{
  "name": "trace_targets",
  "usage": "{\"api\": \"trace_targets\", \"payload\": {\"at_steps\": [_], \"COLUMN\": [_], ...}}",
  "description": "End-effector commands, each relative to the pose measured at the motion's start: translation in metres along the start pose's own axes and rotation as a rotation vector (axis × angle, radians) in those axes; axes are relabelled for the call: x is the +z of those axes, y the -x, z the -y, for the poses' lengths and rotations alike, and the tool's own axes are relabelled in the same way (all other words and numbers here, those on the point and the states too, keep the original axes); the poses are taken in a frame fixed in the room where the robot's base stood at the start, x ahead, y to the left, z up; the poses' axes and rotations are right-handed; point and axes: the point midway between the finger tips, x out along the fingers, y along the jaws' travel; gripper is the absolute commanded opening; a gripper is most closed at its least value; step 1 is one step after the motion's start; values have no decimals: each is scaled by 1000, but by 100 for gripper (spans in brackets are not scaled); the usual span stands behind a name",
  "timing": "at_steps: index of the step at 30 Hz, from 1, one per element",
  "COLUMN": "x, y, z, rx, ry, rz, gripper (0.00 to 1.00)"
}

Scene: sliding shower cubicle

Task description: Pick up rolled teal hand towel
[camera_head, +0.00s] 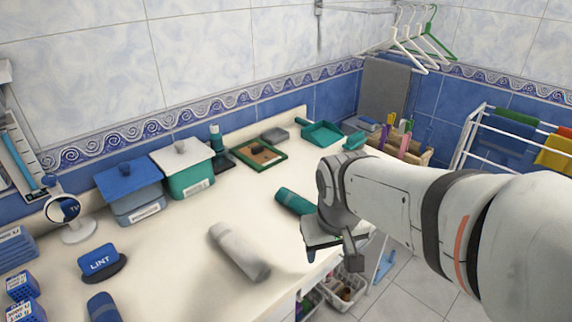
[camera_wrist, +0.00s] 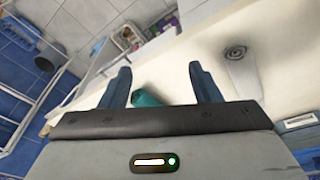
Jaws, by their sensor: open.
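The rolled teal hand towel (camera_head: 291,201) lies on the cream counter in the head view, just left of my arm's wrist, which hides its right end. In the wrist view the teal towel (camera_wrist: 146,97) shows between the bases of my fingers, with its lower part hidden behind the gripper body. My gripper (camera_wrist: 160,70) is open and empty, its two blue-grey fingers spread apart. In the head view my gripper (camera_head: 333,258) is over the counter's front edge, right of and nearer than the towel. I see no contact with the towel.
A pale grey roll (camera_head: 239,251) lies left of the towel. A teal box (camera_head: 187,178), a blue-lidded box (camera_head: 132,192) and a framed tray (camera_head: 258,154) stand along the back. A drying rack (camera_head: 520,150) is at right. The counter between the rolls and boxes is mostly clear.

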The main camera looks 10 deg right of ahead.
Motion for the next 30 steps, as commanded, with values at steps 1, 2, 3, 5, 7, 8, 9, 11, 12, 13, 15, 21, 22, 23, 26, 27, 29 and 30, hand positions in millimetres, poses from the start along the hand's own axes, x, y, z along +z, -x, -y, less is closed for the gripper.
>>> {"api": "trace_targets", "payload": {"at_steps": [1,2,3,5,7,8,9,11,12,13,15,21,22,23,26,27,29,30], "x": [-20,-31,-47,-70,-96,-107,-122,-142,-154,-162,-179,-208,-210,-211,-213,-213,-212,-212], "y": [5,5,4,1,-5,-9,-14,-23,-30,-35,-46,-71,-74,-76,-85,-90,-97,-101], "z": [-2,-3,-5,-7,-8,-9,-9,-9,-8,-8,-7,-4,-3,-3,-3,-4,-5,-6], "rx": [10,17,26,40,54,60,67,77,83,87,95,109,109,110,111,111,111,111], "ry": [43,71,110,169,238,268,308,367,405,431,487,591,599,605,616,617,617,617], "rz": [15,21,28,39,50,55,63,72,78,83,93,108,109,110,112,114,113,113], "gripper": [57,57,57,57,57,57,57,57,57,57,57,57,57,57,57,57,57,57]}}
